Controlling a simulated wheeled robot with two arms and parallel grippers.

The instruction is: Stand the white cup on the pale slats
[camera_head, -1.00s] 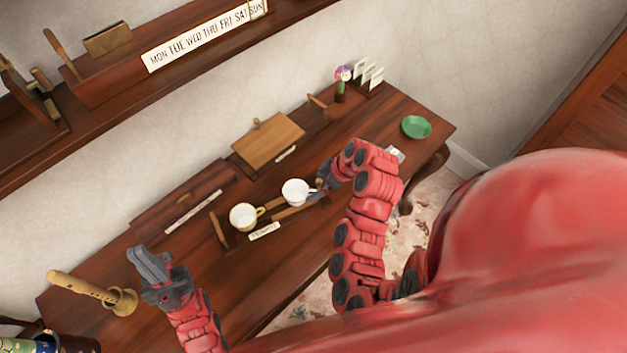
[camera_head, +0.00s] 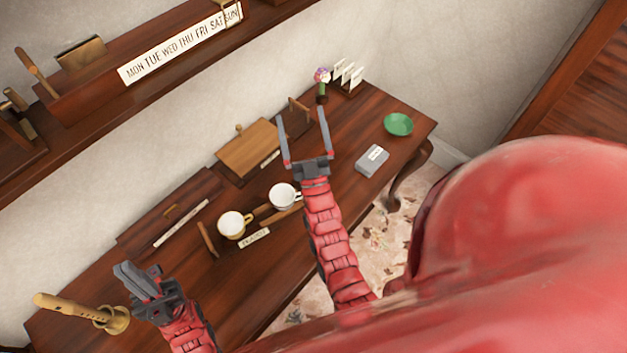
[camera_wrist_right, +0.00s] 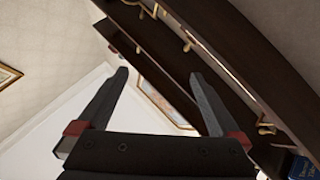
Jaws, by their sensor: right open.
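A second white cup with a gold handle (camera_head: 235,224) stands at the slats' left end. My right gripper (camera_head: 302,128) is open and empty, up and to the right of the white cup and apart from it. The right wrist view also shows its open fingers (camera_wrist_right: 159,75) with nothing held. My left gripper (camera_head: 122,269) is at the desk's left; its fingers look close together, their gap unclear.
A label (camera_head: 254,239) lies before the slats. A wooden box (camera_head: 250,148) stands behind the cups. A grey box (camera_head: 372,160) and green dish (camera_head: 398,124) are at right. A brass bell-ended piece (camera_head: 112,319) is near my left gripper. A shelf (camera_head: 90,110) overhangs the left.

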